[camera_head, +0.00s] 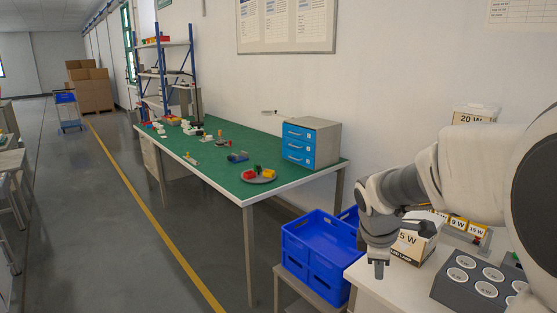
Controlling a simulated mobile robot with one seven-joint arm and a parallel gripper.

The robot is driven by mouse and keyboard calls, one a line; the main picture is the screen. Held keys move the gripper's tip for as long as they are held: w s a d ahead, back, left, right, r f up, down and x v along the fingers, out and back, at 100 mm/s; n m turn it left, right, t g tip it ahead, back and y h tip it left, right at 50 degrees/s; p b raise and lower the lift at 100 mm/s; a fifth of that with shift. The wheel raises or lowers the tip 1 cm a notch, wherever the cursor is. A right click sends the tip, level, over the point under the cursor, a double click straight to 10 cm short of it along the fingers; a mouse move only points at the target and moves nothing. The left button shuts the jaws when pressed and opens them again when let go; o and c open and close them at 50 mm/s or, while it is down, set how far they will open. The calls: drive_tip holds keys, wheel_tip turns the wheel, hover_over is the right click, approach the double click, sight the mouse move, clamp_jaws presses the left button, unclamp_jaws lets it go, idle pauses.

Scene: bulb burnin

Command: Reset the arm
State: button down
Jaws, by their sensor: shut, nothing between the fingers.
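My arm reaches in from the right side of the head view, bent over the white table (361,273). My gripper (379,270) points down at the table's left end, with its fingers together and nothing seen between them. It hangs in front of a white box marked 5 W (412,246), left of it in the picture. Whether it touches the box or table cannot be told. Part of the 5 W box is hidden behind my wrist.
A dark block with several round white-topped places (474,286) sits right of my gripper. Yellow-labelled holders (459,223) and a 20 W box (476,113) stand behind. Blue crates (318,246) stand left. A green workbench (212,178) carries a blue drawer cabinet (311,142).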

drive_tip(key=s+a+r+m+y+p, duration=0.1)
drive_tip(key=s+a+r+m, duration=0.1)
drive_tip(key=s, duration=0.5)
drive_tip(key=s+a+r+m+t+p, duration=0.1)
drive_tip(key=s+a+r+m, duration=0.1)
drive_tip(key=s+r+m, duration=0.2)
drive_tip(key=s+a+r+m+t+y+p, duration=0.1)
drive_tip(key=s+a+r+m, duration=0.2)
drive_tip(key=s+m, duration=0.5)
drive_tip(key=shift+s+r+y, duration=0.3)
drive_tip(key=shift+s+r, duration=0.3)
drive_tip(key=shift+s, duration=0.25)
